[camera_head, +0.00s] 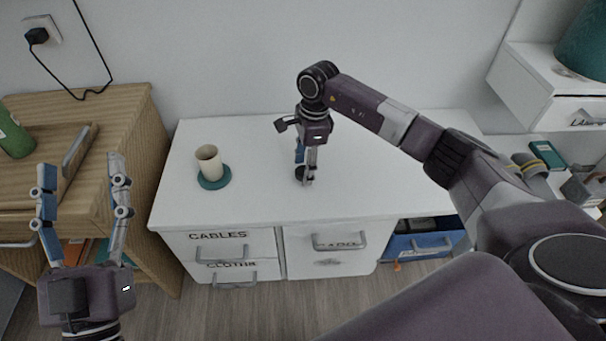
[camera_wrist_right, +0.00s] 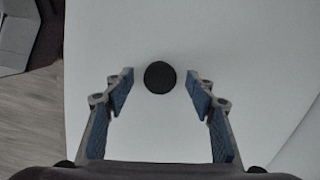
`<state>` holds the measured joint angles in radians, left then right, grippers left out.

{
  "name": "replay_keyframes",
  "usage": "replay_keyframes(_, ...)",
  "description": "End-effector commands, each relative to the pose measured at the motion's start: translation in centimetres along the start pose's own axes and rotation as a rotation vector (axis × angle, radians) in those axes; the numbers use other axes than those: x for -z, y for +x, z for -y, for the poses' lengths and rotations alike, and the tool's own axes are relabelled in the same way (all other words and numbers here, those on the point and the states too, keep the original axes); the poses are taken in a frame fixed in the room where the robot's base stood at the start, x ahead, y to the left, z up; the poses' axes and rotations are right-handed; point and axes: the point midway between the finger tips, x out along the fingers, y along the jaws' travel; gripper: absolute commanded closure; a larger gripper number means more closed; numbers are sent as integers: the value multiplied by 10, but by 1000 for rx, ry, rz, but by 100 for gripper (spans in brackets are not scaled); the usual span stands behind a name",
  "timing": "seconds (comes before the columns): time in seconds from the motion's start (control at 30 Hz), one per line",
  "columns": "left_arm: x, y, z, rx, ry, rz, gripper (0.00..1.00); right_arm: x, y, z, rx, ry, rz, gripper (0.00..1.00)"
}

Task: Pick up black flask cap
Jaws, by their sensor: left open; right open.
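The black flask cap (camera_wrist_right: 160,77) is a small dark disc on the white desk top. In the right wrist view it lies between and just beyond the fingertips, apart from both. My right gripper (camera_wrist_right: 161,84) is open and points down over it. In the head view my right gripper (camera_head: 306,179) is low over the desk, and its fingers largely hide the dark cap (camera_head: 299,173). My left gripper (camera_head: 80,180) is open and empty at the lower left, in front of the wooden cabinet.
A beige cup (camera_head: 209,161) stands on a teal coaster (camera_head: 215,183) left of my right gripper. The white desk (camera_head: 245,205) has free room around. A wooden cabinet (camera_head: 120,115) with a green bottle (camera_head: 14,135) stands left. A blue bin (camera_head: 420,245) sits below right.

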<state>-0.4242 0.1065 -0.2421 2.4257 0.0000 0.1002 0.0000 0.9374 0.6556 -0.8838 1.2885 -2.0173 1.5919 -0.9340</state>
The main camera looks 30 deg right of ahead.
Motion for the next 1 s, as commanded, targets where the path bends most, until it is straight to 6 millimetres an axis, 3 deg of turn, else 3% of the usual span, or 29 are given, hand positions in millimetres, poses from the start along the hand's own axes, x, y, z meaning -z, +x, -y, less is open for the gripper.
replay_keyframes(0.27,4,0,0,-1,-1,-17,41,0,2,0,0,0,0,49)
replay_keyframes(0.6,3,0,0,-1,-1,-15,41,0,2,0,0,-1,0,83)
replay_keyframes(1.0,2,1,0,-1,-1,-4,41,-1,-2,0,1,-1,0,83)
